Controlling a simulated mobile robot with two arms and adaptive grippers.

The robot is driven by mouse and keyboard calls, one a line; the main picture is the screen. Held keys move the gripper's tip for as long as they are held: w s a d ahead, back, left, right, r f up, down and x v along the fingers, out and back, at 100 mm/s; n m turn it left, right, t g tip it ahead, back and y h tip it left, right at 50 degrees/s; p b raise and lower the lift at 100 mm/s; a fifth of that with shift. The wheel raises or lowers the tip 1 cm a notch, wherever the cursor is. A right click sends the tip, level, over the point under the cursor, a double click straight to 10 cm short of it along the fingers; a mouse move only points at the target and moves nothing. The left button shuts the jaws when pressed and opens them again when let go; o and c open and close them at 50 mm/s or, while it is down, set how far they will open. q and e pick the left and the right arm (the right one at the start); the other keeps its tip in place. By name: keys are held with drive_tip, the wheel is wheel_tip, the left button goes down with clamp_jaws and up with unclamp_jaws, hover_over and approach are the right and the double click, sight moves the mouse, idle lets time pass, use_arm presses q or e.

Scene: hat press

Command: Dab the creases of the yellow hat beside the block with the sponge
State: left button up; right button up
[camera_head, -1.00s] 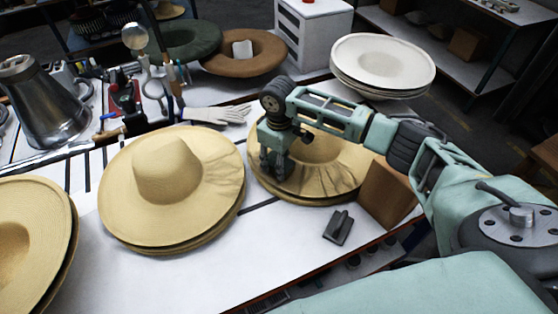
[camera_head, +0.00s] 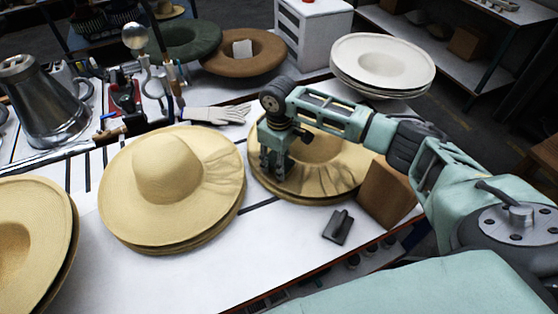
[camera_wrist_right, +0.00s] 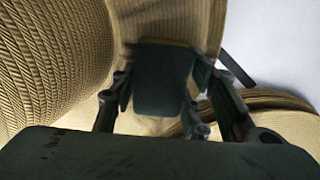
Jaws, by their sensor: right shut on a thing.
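The yellow hat (camera_head: 345,175) with a creased brim lies on a stack beside a brown block (camera_head: 387,196). My right gripper (camera_head: 275,170) points down over the left part of its brim. In the right wrist view my right gripper (camera_wrist_right: 165,105) is shut on a dark green piece, seemingly the sponge (camera_wrist_right: 163,82), with a thin yellowish edge. The woven hat (camera_wrist_right: 180,20) fills much of that view behind it. I cannot tell whether the sponge touches the brim. My left gripper is not in view.
Another yellow hat stack (camera_head: 165,190) with a creased brim stands to the left, and a third (camera_head: 30,240) at the left edge. A small dark tool (camera_head: 338,227) lies before the block. A glove (camera_head: 215,115) lies behind.

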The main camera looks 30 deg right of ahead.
drive_tip(key=shift+r+p, duration=3)
drive_tip(key=shift+p, duration=0.1)
wheel_tip(320, 180, up, 2)
drive_tip(key=shift+r+p, duration=0.1)
drive_tip(key=shift+p, duration=0.75)
drive_tip(key=shift+r, duration=0.3)
drive_tip(key=shift+w+r, duration=0.1)
drive_tip(key=shift+r, duration=0.2)
wheel_tip(320, 180, up, 4)
drive_tip(key=shift+r, duration=0.25)
